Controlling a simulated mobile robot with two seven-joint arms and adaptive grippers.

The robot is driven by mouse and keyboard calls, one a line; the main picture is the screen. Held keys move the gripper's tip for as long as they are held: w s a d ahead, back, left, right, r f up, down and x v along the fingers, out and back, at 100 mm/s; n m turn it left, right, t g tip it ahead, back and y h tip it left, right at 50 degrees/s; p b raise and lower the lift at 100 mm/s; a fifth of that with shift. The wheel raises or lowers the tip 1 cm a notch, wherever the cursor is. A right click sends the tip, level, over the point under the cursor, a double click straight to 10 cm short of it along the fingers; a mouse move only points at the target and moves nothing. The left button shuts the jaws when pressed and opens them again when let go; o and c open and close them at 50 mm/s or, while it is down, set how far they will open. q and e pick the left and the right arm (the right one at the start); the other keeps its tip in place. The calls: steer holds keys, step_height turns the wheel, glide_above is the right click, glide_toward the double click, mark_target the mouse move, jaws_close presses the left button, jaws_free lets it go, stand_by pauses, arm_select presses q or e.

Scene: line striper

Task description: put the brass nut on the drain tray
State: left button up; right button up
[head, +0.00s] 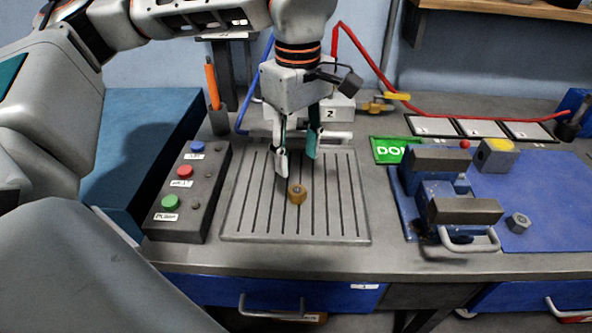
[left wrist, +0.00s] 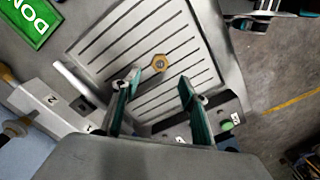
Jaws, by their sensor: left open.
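My left gripper (head: 296,165) is open and empty, above the tray and just behind the nut. Its two fingers also show in the left wrist view (left wrist: 156,88), spread wide.
A button box (head: 190,185) with blue, red and green buttons stands left of the tray. A green sign (head: 390,150), a blue mat (head: 560,180), a vise (head: 455,200) and a grey nut (head: 518,223) are at the right. A red hose (head: 470,110) runs behind.

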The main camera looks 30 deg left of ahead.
arm_select(q)
steer(key=shift+s+r, duration=0.1)
steer(key=shift+r, duration=1.55)
arm_select(e)
steer(key=shift+s+r, duration=0.15)
steer(key=shift+s, duration=0.15)
